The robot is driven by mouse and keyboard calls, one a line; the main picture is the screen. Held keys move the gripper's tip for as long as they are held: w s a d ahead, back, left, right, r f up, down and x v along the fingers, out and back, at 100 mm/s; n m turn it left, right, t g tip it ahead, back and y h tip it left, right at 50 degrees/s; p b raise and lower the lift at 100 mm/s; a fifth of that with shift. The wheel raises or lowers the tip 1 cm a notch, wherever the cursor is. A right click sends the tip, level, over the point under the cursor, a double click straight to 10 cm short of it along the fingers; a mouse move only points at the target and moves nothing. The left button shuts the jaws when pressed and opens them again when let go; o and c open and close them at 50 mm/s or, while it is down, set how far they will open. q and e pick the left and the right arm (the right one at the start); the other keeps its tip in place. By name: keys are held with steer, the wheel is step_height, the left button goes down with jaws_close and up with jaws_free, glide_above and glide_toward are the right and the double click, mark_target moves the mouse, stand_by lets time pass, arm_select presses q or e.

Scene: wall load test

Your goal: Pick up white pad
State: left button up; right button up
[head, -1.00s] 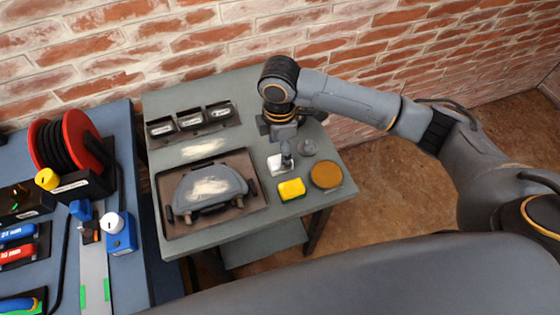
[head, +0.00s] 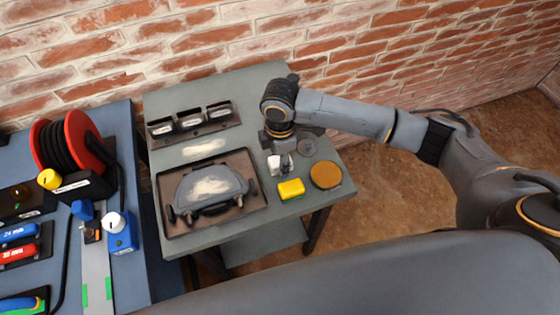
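The white pad (head: 273,165) is on the grey-green table, just behind the yellow sponge. It looks small and partly covered by my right gripper. My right gripper (head: 282,168) points down from the arm that comes in from the right, with its fingers at the pad's right side. The view is too small to tell whether the fingers are closed on the pad or only beside it. My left gripper is not in view.
Near the pad are the yellow sponge (head: 291,189), a round orange-brown tin (head: 325,175) and a small grey round item (head: 306,147). A tray (head: 240,160) holding a grey part is to the left. A brick wall (head: 230,40) backs the table.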

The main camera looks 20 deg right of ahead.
steer(key=shift+r, duration=0.6)
steer(key=s+a+r, duration=0.9)
steer(key=s+r, duration=0.1)
steer(key=r, duration=0.1)
steer(key=shift+s+r+b, duration=0.4)
steer(key=shift+b, duration=0.05)
